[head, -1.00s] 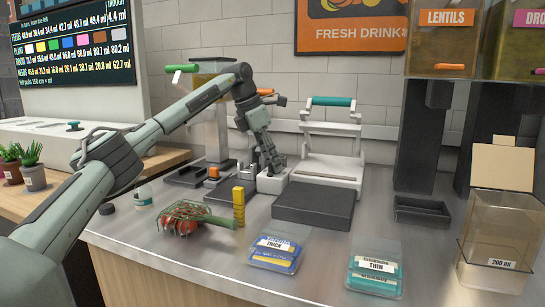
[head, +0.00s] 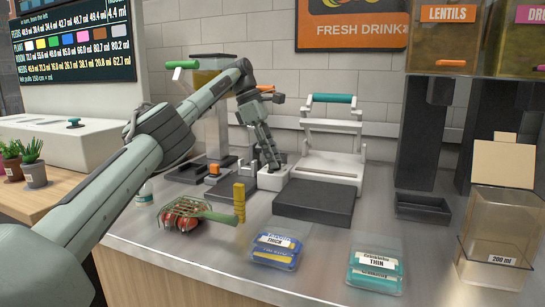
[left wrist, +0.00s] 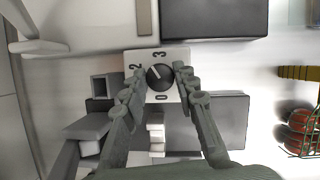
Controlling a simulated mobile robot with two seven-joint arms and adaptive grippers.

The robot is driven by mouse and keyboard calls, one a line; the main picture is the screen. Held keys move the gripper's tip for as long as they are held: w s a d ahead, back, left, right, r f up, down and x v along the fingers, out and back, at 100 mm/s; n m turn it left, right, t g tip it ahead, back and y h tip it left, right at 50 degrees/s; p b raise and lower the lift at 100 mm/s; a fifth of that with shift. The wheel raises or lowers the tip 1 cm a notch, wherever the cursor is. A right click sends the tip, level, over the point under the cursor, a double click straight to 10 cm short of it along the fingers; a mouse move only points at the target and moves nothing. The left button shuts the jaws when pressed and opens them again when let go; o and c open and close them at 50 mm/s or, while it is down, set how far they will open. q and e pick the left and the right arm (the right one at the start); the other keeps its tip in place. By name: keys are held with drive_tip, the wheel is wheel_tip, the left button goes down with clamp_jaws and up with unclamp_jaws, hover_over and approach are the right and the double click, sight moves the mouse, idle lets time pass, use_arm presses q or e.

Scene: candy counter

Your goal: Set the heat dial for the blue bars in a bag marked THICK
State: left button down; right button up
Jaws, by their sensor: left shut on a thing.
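The bag of blue bars (head: 275,250) lies near the counter's front edge; its label reads THICK. The heat dial (left wrist: 160,77) is a round black knob on a white plate with 0, 2 and 3 visible. Its pale pointer line tilts up and left, toward the 2 and 3 side; the exact setting is hard to read. My left gripper (left wrist: 160,72) is shut on the dial, one finger on each side. In the head view the gripper reaches down to the white dial box (head: 272,179) and hides the knob. My right gripper is not in view.
A white sealer with a teal handle (head: 332,99) stands behind a dark flat block (head: 314,203). A teal bag marked THIN (head: 376,269) lies front right. A wire basket of red things (head: 182,213) and a yellow stack (head: 239,201) stand left of the blue bag.

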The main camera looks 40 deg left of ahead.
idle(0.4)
use_arm(q)
drive_tip(key=c, duration=1.2)
unclamp_jaws()
